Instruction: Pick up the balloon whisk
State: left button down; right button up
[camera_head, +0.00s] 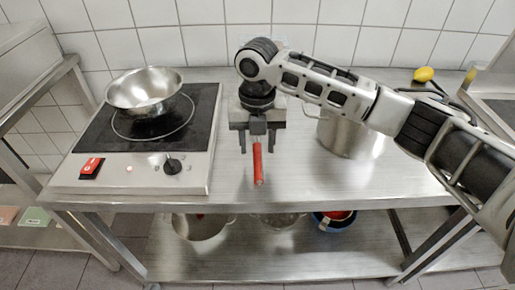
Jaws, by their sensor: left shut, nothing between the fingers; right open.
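A slim tool with a red handle (257,162), which appears to be the balloon whisk, lies on the steel worktop right of the hob. Its handle points toward the front edge. Its wire end is hidden behind my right gripper, so I cannot confirm the type. My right gripper (257,148) points down, open, over the far part of the handle, with one finger to each side in the picture. I cannot tell whether the fingers touch it. My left gripper is not in view.
A steel bowl (145,88) sits on the induction hob (135,172) at left. A steel pot (349,138) stands right of the gripper, partly behind my arm. A lemon (423,74) lies at the back right. The worktop's front strip (310,188) is clear. Bowls stand on the lower shelf (270,255).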

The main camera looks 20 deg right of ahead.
aim_at(258, 159)
jog(key=f, duration=0.4)
jog(key=shift+s+d, duration=0.1)
jog(key=shift+s, duration=0.1)
grip_shut()
jog(key=shift+r, duration=0.2)
jog(key=shift+r, duration=0.25)
notch_tip(258, 159, up, 2)
jog(key=shift+r, duration=0.15)
jog(key=s+a+r, duration=0.8)
jog(key=a+r, duration=0.2)
jog(key=a, duration=0.1)
jog(key=shift+a, duration=0.3)
